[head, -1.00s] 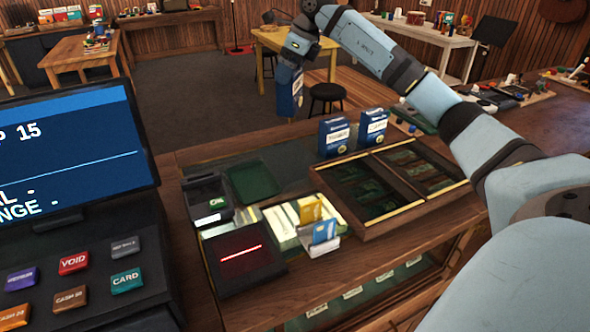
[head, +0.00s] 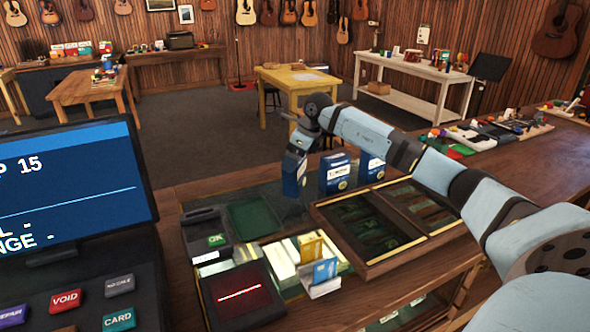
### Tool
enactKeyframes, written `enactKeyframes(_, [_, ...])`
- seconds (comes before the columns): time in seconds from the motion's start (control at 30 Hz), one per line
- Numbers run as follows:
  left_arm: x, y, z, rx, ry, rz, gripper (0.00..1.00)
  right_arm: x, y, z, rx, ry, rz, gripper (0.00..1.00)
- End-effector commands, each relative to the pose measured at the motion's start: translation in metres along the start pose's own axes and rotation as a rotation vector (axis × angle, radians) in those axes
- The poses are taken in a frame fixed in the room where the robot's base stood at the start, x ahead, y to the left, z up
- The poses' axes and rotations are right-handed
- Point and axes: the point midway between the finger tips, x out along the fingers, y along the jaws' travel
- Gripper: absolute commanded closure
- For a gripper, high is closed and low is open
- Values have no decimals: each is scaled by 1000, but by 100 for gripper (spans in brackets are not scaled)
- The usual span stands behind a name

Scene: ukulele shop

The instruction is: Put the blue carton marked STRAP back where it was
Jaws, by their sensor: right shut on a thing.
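My right gripper (head: 298,147) is shut on the top of a blue carton (head: 291,180) and holds it upright at the far side of the glass counter (head: 268,194). Its label is too small to read. I cannot tell whether its base touches the counter. Just right of it, with a small gap, stands a similar blue and white carton (head: 335,175). Another blue and white carton (head: 372,168) stands further right, partly behind my right arm. My left gripper is not in view.
A dark, wood-framed display tray (head: 372,267) lies in front of the standing cartons. A green mat (head: 253,219), a card terminal (head: 205,228) and a card holder (head: 323,287) are on the counter's near left. The register screen (head: 65,190) fills the left edge.

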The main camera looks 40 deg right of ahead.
Motion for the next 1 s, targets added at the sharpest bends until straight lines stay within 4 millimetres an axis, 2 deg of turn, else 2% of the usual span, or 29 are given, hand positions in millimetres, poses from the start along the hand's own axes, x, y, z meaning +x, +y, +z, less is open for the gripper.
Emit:
enactKeyframes(0.3, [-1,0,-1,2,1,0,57,37,1,-15,0,1,2,50])
enactKeyframes(0.67, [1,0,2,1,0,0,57,41,0,-17,-1,0,0,50])
enactKeyframes(0.7, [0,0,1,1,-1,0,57,41,0,-17,-1,0,0,5])
enactKeyframes(0.73, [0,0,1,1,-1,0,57,41,0,-17,-1,0,1,0])
enactKeyframes(1.0, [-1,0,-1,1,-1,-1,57,37,0,-16,-1,0,0,0])
